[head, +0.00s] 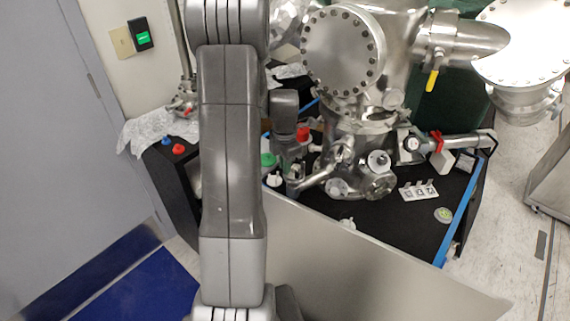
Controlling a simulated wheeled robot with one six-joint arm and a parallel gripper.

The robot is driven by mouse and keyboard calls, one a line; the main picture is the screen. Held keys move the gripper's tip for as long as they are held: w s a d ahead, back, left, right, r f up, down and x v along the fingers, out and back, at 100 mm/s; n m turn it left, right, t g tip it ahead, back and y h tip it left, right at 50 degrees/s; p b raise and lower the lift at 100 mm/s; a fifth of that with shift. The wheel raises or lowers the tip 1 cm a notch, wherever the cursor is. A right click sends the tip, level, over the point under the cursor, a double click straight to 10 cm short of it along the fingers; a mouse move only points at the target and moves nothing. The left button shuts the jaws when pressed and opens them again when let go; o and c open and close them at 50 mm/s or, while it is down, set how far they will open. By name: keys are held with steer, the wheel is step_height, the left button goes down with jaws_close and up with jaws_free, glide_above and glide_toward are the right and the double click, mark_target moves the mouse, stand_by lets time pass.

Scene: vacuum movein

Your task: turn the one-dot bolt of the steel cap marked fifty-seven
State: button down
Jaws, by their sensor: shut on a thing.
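The steel vacuum chamber (362,130) stands on a black-topped bench. It bears several round steel caps: a large bolted one (343,50) at the top and smaller ones (379,160) lower down. No fifty-seven mark or dot on a bolt is legible at this size, so I cannot tell which cap is the named one. My gripper (293,178) points down at the chamber's lower left, beside a slanted steel tube (322,174). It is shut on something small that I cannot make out. My own arm hides part of this area.
A green knob (268,160) and a red one (303,134) are close to my gripper. A white block with dark square markings (418,190) and a round greenish disc (443,215) lie on the bench's right. A grey panel (350,265) stands in front. Floor is free at right.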

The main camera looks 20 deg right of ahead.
steer(key=m+b, duration=0.2)
steer(key=m, duration=0.3)
steer(key=m+b, duration=0.1)
steer(key=m, duration=0.4)
steer(key=shift+b, duration=0.3)
steer(key=shift+m, duration=0.4)
steer(key=c, duration=1.4)
jaws_free()
steer(key=shift+c, duration=0.2)
step_height(320, 180, up, 12)
steer(key=b, duration=0.1)
